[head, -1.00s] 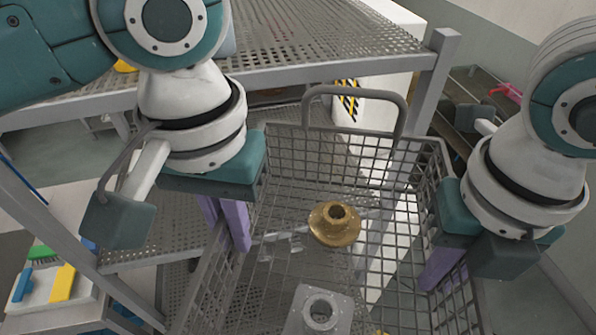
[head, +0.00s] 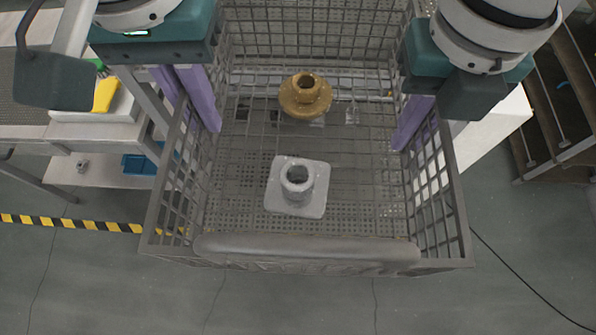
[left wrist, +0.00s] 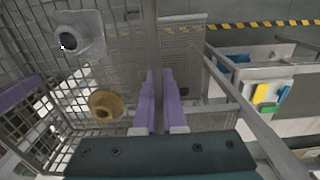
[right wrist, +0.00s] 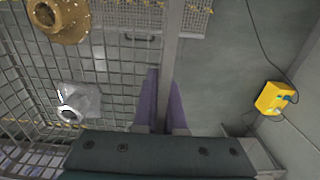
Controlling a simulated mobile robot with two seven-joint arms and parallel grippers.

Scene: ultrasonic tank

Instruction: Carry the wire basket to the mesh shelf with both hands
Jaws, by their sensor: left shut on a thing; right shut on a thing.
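The grey wire basket (head: 455,225) fills the middle of the head view, with its near handle (head: 305,248) toward me. A brass flanged part (head: 305,97) and a grey square-flanged part (head: 298,187) lie inside. My left gripper (head: 197,110) is shut on the left side wall, and its purple fingers straddle the wire in the left wrist view (left wrist: 158,100). My right gripper (head: 410,125) is shut on the right side wall, also seen in the right wrist view (right wrist: 163,100). A perforated mesh surface (left wrist: 185,50) shows beyond the wires; its contact with the basket is unclear.
At left a table carries a white tray (head: 120,108) with coloured items, and a blue bin (head: 140,163) sits lower. Yellow-black tape (head: 70,222) marks the floor. Dark steps (head: 565,110) stand at right. A yellow box (right wrist: 274,98) shows in the right wrist view.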

